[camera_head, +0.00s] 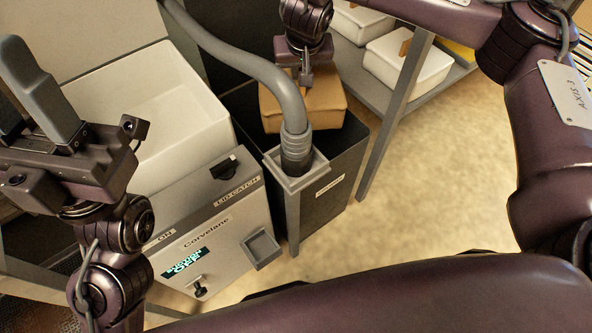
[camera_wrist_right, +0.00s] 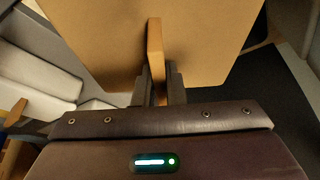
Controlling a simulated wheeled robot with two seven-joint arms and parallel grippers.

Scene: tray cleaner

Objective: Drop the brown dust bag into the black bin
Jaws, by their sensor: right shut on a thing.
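The brown dust bag (camera_head: 328,98) hangs from my right gripper (camera_head: 306,80) in the head view, over the opening of the black bin (camera_head: 318,207). My right gripper is shut on the bag's upright tab (camera_wrist_right: 155,50), which shows between the fingers in the right wrist view. The bag's body (camera_wrist_right: 210,40) fills the top of that view. A grey hose hides part of the bag and bin in the head view; I cannot tell how far the bag is inside the rim. My left gripper (camera_head: 40,85) is at the far left, its fingers seen edge-on, away from the bag.
A grey hose (camera_head: 270,78) runs down to a square holder (camera_head: 297,178) before the bin. The Corvelane machine (camera_head: 215,225) with an open white basin (camera_head: 165,120) stands left of it. A shelf (camera_head: 352,55) with white boxes (camera_head: 420,72) is behind right. The floor at right is clear.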

